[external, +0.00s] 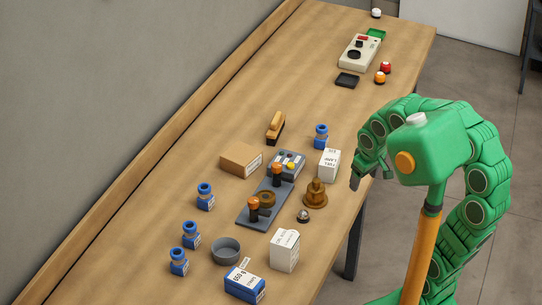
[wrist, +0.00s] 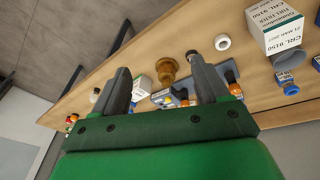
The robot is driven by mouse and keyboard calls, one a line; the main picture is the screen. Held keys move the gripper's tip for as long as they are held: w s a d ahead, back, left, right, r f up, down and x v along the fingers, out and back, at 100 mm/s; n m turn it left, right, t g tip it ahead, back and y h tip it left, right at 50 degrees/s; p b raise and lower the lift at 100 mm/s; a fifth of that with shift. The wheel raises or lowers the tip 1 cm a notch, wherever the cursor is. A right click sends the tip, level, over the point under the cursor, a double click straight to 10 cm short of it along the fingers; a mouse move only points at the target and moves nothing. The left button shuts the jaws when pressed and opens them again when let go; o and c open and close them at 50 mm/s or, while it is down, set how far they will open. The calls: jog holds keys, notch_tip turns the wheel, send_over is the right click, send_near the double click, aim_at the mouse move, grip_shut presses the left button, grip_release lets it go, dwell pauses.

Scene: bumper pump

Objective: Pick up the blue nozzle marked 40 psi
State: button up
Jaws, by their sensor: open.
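Several blue nozzles with white labels stand on the wooden table in the external view: one at the back (external: 321,136), one left of the middle (external: 205,197), and two at the front left, an upper one (external: 191,236) and a lower one (external: 178,262). The labels are too small to read, so I cannot tell which is marked 40 psi. In the wrist view a blue nozzle (wrist: 290,89) shows at the right, by the grey bowl. My gripper (external: 366,172) is open and empty at the table's right edge, apart from every nozzle; its spread fingers show in the wrist view (wrist: 158,65).
A grey plate with orange-topped knobs (external: 248,216), a brass fitting (external: 315,194), white boxes (external: 285,251), a blue box (external: 244,286), a grey bowl (external: 226,258) and a cardboard box (external: 238,160) crowd the middle. The table's left strip (external: 110,235) is clear.

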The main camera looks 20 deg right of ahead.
aim_at(173, 259)
jog(key=w+a+n+t+y, duration=0.25)
jog(key=w+a, duration=0.45)
jog(key=a, duration=0.5)
jog(key=w+a+n+t+y, duration=0.25)
jog(key=w+a, duration=0.45)
jog(key=a, duration=0.5)
jog(key=s+a+n+g+y, duration=0.2)
jog(key=s+a+n+y, duration=0.15)
jog(key=a, duration=0.95)
jog(key=s+a+n+g+y, duration=0.1)
jog(key=s+a+n+y, duration=0.3)
jog(key=a, duration=1)
jog(key=shift+m+y, duration=0.25)
jog(key=shift+m, duration=0.7)
jog(key=f, duration=1.8)
jog(key=shift+w+d+f, duration=0.25)
jog(key=shift+w, duration=0.15)
jog(key=shift+s+x, duration=0.1)
jog(key=shift+x, duration=1.85)
jog(key=shift+s+x, duration=0.15)
jog(key=shift+x, duration=1.8)
jog(key=shift+f, duration=0.15)
jog(key=c, duration=1.2)
